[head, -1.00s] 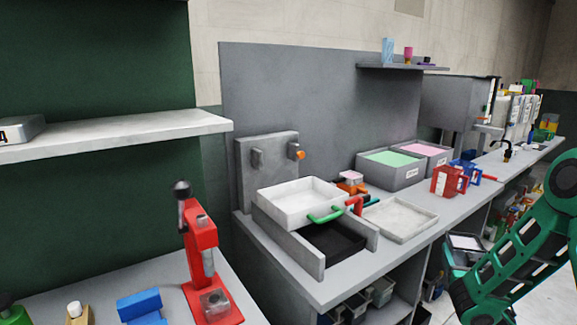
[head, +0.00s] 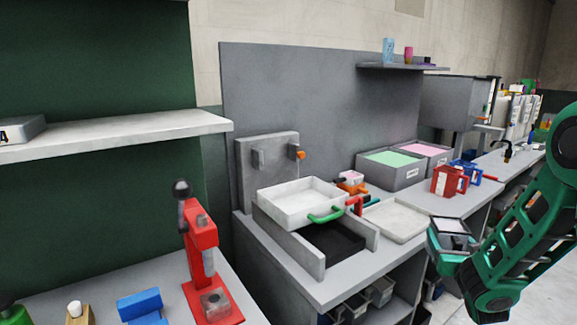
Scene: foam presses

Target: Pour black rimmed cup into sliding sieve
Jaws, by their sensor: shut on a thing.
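The sliding sieve (head: 268,205) is a square white tray with a green handle at its front. It sits on a grey frame, above a dark opening, on the bench. My green arm comes in from the right edge. My gripper (head: 448,240) is at its end, in front of the bench and to the right of the sieve, well apart from it. It is shut on a small squarish vessel with a dark rim and pale top (head: 452,226), which seems to be the black rimmed cup. The fingertips are too small to make out.
A shallow pale tray (head: 397,221) lies right of the sieve. A red press (head: 203,255) stands at front left. Cups stand on the wall shelf (head: 405,66).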

